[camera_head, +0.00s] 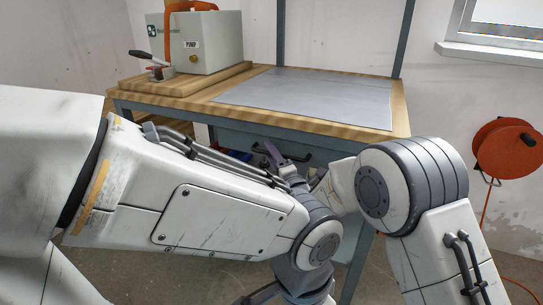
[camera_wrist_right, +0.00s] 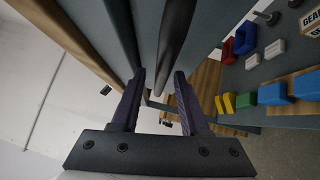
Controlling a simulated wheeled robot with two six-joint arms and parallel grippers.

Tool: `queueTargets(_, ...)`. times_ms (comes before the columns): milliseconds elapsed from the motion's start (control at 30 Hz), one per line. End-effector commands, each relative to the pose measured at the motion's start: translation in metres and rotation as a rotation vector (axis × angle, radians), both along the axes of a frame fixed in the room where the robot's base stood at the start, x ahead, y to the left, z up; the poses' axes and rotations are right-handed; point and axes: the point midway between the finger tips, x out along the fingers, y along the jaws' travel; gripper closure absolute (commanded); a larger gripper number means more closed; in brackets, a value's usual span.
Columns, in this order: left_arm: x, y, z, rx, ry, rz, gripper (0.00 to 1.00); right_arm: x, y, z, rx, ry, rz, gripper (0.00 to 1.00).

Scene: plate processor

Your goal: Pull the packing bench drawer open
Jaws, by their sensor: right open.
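The packing bench (camera_head: 400,110) has a blue-grey drawer front (camera_head: 320,155) under its wooden top. A black bar handle (camera_head: 298,158) crosses that front. My right gripper (camera_head: 272,152) is at the handle, and one purple finger shows there. In the right wrist view, my right gripper (camera_wrist_right: 160,75) is open, with a finger on each side of the dark handle bar (camera_wrist_right: 176,40). I see no clear grip on the bar. The drawer looks closed, though my arms hide much of its front. My left arm crosses the foreground; its gripper is not seen.
A grey mat (camera_head: 310,95) covers much of the bench top. A grey box labelled PUMP (camera_head: 215,45) stands at its left. Coloured bins and blocks (camera_wrist_right: 272,94) show at the right of the wrist view. An orange cable reel (camera_head: 500,145) is on the right wall.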

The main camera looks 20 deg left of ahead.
Motion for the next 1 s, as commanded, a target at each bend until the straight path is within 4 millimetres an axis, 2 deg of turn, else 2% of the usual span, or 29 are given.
queueTargets(200,0.0000,0.0000,0.0001,0.000,0.000,0.000,1.00,0.0002,0.0004,0.0000,-0.001,0.001,0.000,0.55)
queueTargets(233,0.0000,0.0000,0.0001,0.000,0.000,0.000,1.00,0.0002,0.0003,0.0000,-0.001,0.001,0.000,0.59)
queueTargets(333,0.0000,0.0000,0.0001,0.000,0.000,0.000,1.00,0.0001,0.0003,0.0000,-0.001,0.001,0.000,0.97)
queueTargets(367,0.0000,0.0000,0.0001,0.000,0.000,0.000,1.00,0.0001,0.0003,0.0000,-0.001,0.001,0.000,1.00)
queueTargets(1000,0.0000,0.0000,0.0000,0.000,0.000,0.000,1.00,0.0002,-0.0003,-0.0003,-0.001,0.001,0.000,1.00)
